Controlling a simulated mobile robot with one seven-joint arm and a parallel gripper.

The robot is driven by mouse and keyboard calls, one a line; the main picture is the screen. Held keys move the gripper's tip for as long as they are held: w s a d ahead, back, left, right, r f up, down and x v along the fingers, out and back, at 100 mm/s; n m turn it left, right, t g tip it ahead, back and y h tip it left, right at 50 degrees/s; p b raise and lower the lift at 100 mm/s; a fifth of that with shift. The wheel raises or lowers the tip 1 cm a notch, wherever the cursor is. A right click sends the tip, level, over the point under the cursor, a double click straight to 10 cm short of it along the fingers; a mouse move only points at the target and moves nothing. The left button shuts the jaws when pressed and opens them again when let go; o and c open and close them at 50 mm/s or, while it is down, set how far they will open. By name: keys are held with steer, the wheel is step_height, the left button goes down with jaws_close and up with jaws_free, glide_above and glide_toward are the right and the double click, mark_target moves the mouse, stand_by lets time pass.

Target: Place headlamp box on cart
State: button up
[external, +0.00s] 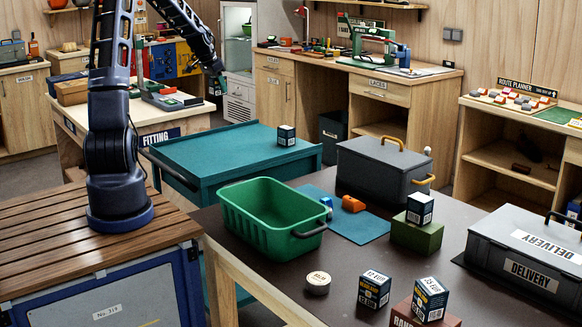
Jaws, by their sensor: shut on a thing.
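My gripper (219,80) is at the far end of my raised arm, near the top centre-left, beyond the teal cart (225,158). It is shut on a small dark box (213,88), which is partly hidden and too small to read. A similar dark box with a white label (286,135) sits on the cart's top near its right corner. Two more labelled dark boxes are at the front: one on the brown table (374,290), one on a red box (430,299). I cannot tell which is the headlamp box.
A green basket (270,215), a grey toolbox (382,168) and a delivery case (530,262) stand on the brown table (290,285). A round tin (318,283) lies in front. The fitting bench (150,115) is behind the cart. Most of the cart top is clear.

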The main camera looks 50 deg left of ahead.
steer(key=shift+s+a+f, duration=0.15)
steer(key=shift+s+a, duration=0.05)
steer(key=shift+a, duration=0.05)
step_height(320, 180, down, 20)
steer(key=shift+r, duration=0.2)
steer(key=shift+f, duration=0.15)
stand_by(0.3)
steer(key=o, duration=1)
steer(key=v, duration=1.2)
steer(key=shift+r, duration=0.25)
